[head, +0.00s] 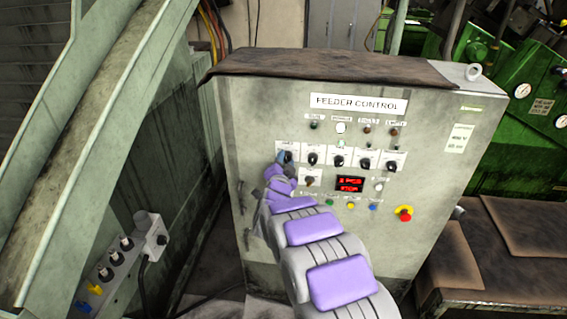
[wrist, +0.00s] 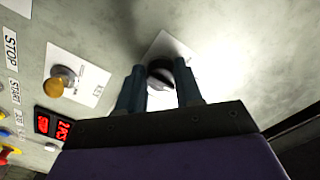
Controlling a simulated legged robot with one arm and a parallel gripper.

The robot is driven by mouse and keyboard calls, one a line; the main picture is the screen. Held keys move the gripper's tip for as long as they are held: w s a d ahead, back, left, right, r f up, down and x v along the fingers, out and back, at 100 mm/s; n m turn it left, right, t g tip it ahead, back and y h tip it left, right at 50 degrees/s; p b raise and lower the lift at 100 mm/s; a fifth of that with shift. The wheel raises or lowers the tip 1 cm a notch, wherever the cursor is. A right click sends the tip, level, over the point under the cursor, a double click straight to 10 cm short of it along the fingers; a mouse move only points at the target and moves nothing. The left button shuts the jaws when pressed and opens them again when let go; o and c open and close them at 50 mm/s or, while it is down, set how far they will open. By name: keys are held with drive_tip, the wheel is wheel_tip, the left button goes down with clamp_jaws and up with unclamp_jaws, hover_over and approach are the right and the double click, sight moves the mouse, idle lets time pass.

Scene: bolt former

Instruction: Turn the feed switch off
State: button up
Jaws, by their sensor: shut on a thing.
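The grey feeder control cabinet (head: 240,110) stands ahead of me, with a top row of black rotary switches on white plates. My gripper (head: 281,157) is at the leftmost switch (head: 289,157) of that row. In the wrist view the two blue-grey fingers of my gripper (wrist: 160,68) stand on either side of this black, round switch knob (wrist: 158,76) and are shut on it. Its label is too small and partly hidden to read, so I cannot tell from the print that it is the feed switch. Its exact pointer angle is unclear.
Below the row are another knob (head: 310,180), a red lit display (head: 350,184), small coloured buttons and a red emergency stop (head: 404,213) on yellow. A sloping grey-green frame (head: 100,130) stands close on the left. A bench (head: 500,285) is at the right.

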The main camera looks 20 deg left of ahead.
drive_tip(key=o, duration=1)
drive_tip(key=shift+d+r, duration=0.1)
drive_tip(key=shift+d, duration=0.1)
drive_tip(key=shift+o, duration=0.2)
drive_tip(key=shift+s+a, duration=0.1)
drive_tip(key=shift+a, duration=0.05)
drive_tip(key=shift+s, duration=0.3)
drive_tip(key=p+v, duration=0.2)
drive_tip(key=v, duration=1.4)
drive_tip(key=shift+s+p, duration=0.25)
drive_tip(key=shift+p, duration=0.1)
